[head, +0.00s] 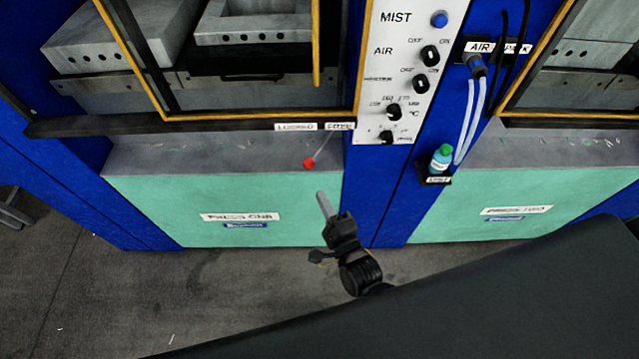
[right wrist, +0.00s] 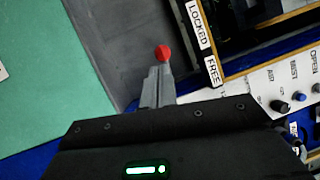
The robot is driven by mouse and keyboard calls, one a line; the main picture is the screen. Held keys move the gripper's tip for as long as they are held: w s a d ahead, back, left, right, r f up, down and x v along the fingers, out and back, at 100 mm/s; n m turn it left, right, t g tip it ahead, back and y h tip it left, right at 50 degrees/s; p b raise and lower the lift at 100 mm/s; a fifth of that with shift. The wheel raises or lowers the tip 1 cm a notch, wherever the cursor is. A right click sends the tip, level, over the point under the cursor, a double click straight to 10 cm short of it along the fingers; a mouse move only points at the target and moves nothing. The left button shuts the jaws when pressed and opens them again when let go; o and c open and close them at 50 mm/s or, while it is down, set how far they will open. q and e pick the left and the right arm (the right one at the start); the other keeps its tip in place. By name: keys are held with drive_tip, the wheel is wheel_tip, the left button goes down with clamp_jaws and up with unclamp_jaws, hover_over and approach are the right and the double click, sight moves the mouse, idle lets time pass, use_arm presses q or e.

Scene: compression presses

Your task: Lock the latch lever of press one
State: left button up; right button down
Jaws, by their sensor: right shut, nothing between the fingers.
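The latch lever of press one shows its red knob (head: 309,163) and thin shaft at the front ledge, below the LOCKED label (head: 296,127) and the FREE label (head: 340,126). The shaft slants from its upper end near the FREE label down and left to the knob. My right gripper (head: 322,196) is shut and empty, in front of and below the knob in the head view. In the right wrist view the red knob (right wrist: 163,53) shows just past the fingertips (right wrist: 158,72); I cannot tell whether they touch. My left gripper is not in view.
Press one has a green front panel (head: 254,200) and a yellow-edged door frame above. A white control panel (head: 410,60) with knobs is to the right. A small bottle (head: 441,158) stands on a holder beside it. Grey floor (head: 110,290) is clear in front.

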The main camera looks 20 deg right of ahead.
drive_tip(key=s+a+f, duration=0.1)
drive_tip(key=s+a, duration=0.1)
drive_tip(key=s, duration=0.4)
drive_tip(key=shift+s+a, duration=0.15)
drive_tip(key=shift+s, duration=0.1)
drive_tip(key=shift+f, duration=0.1)
